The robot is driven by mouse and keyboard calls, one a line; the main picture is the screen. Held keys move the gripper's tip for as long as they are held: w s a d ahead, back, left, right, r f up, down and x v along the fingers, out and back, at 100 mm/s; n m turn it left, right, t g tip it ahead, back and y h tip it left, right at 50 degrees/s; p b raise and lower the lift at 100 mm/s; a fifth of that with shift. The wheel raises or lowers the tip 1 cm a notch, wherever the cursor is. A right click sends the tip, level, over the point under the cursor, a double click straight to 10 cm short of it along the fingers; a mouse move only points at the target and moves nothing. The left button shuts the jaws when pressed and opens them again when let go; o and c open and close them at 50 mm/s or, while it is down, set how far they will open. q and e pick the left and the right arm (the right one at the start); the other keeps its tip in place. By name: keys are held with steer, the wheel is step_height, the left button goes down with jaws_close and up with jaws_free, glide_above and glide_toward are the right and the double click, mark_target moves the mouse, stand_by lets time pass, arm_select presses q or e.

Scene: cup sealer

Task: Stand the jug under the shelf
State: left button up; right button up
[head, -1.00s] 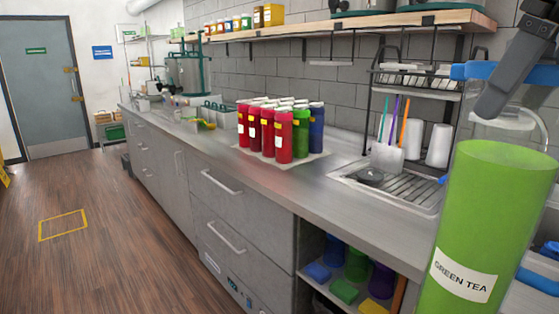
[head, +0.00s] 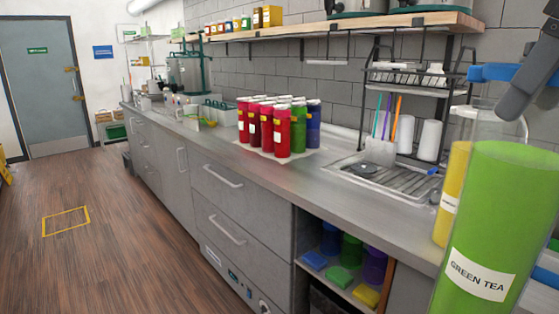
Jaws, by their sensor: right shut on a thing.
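A tall jug labelled GREEN TEA (head: 495,215) fills the right edge of the head view, close to me. It has green contents, a clear upper part and a blue top, and looks upright with a slight lean in the picture. My right gripper (head: 518,100), dark grey, is at the jug's top and shut on it; the exact contact is cut off by the frame edge. The jug's base is out of view. The wooden wall shelf (head: 350,23) runs above the grey counter (head: 335,195). My left gripper is not in view.
A yellow jug (head: 454,190) stands behind the green one, partly hidden. Several red, green and blue cylinders (head: 270,130) stand on the counter. A drying rack (head: 415,90) and sink drainer (head: 385,178) are at the right. The counter front between cylinders and drainer is bare.

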steer(key=s+d+f, duration=0.1)
steer(key=d+f, duration=0.1)
steer(key=d, duration=0.7)
steer(key=s+d+f+n+g+y, duration=0.1)
steer(key=d+f+n, duration=0.3)
steer(key=f, duration=0.4)
steer(key=d+f+n+g+y, duration=0.1)
steer(key=d+f+n, duration=0.25)
steer(key=f, duration=0.45)
steer(key=w+a+f+n+g+h, duration=0.2)
steer(key=a+f+n+g, duration=0.1)
steer(key=a+f+n, duration=0.6)
steer(key=w+a+f+n+g+h, duration=0.1)
steer(key=a+f+n+g+h, duration=0.1)
steer(key=a+f+n, duration=0.7)
steer(key=shift+w+a+f+n+g, duration=0.4)
steer(key=shift+a+n+g, duration=0.2)
steer(key=shift+a+n, duration=1.8)
steer(key=shift+a+f, duration=0.1)
steer(key=shift+a, duration=0.05)
